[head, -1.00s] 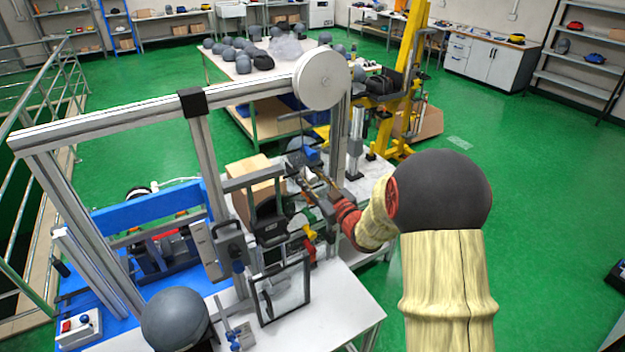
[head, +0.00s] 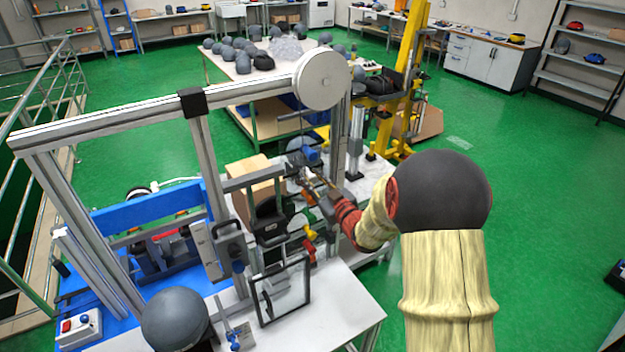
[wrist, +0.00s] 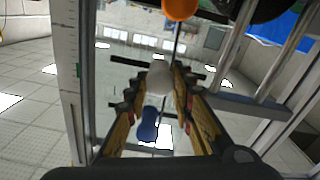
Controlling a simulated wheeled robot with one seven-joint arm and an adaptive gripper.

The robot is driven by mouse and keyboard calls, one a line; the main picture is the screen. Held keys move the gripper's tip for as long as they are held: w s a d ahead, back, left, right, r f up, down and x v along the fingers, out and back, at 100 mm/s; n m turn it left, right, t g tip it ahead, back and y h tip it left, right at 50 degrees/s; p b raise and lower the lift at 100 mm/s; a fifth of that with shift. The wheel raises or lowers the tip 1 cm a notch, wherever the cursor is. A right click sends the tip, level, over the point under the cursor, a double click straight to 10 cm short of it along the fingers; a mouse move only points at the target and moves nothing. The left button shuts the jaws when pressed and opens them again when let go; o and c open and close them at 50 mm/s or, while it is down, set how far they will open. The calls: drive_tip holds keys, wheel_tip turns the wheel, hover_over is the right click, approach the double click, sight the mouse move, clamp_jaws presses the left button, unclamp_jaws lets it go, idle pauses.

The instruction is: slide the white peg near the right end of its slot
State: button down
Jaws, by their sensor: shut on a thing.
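The white peg (wrist: 159,78) has a rounded end and shows in the middle of the wrist view. My gripper (wrist: 155,98) is shut on it, with one finger on each side. A dark narrow line, possibly the slot, runs up behind the peg; I cannot tell where along the slot the peg stands. A blue rounded piece (wrist: 149,124) lies between the fingers, nearer the camera than the peg. In the head view my gripper (head: 312,184) reaches from the right into the rig, and the peg is too small to make out there.
An orange ball (wrist: 180,8) is above the peg in the wrist view. Metal rails (wrist: 268,62) stand close on the right, and a pale scaled upright (wrist: 66,70) on the left. In the head view a framed clear panel (head: 281,291) stands at the bench front.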

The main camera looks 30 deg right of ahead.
sight(321, 164)
drive_tip(key=shift+w+d+r+b, duration=0.1)
drive_tip(key=shift+d+b, duration=0.9)
drive_tip(key=shift+d, duration=2.1)
drive_tip(key=c, duration=1.6)
unclamp_jaws()
drive_tip(key=shift+d, duration=0.15)
drive_tip(key=shift+c, duration=0.2)
drive_tip(key=shift+o, duration=0.7)
drive_tip(key=s, duration=1.2)
drive_tip(key=shift+d, duration=0.1)
